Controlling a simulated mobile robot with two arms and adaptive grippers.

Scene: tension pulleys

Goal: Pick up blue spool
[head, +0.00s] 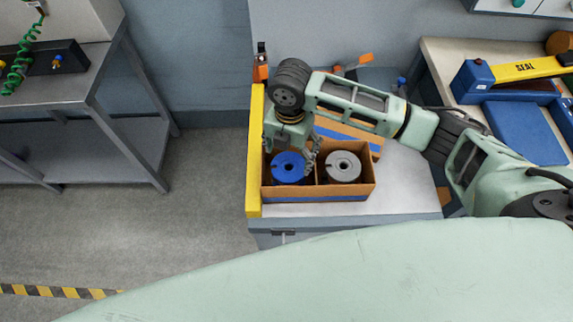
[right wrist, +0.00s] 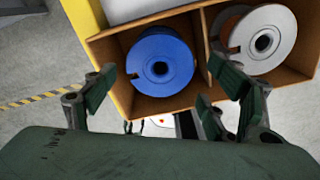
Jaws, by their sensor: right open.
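The blue spool (head: 287,167) stands in the left compartment of a cardboard box (head: 330,194), its round face with a central hole turned up. In the right wrist view the blue spool (right wrist: 160,66) lies ahead of my right gripper (right wrist: 165,88), whose fingers are spread wide and hold nothing. One finger is near the box's left wall, the others near the divider. In the head view my right gripper (head: 291,155) hangs over the blue spool's compartment and partly covers it. My left gripper is not in view.
A white-grey spool (head: 343,166) fills the right compartment, behind a cardboard divider. A yellow edge (head: 255,160) runs along the table's left side. The white tabletop (head: 408,180) is clear right of the box. A blue sealer (head: 500,78) stands on another bench.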

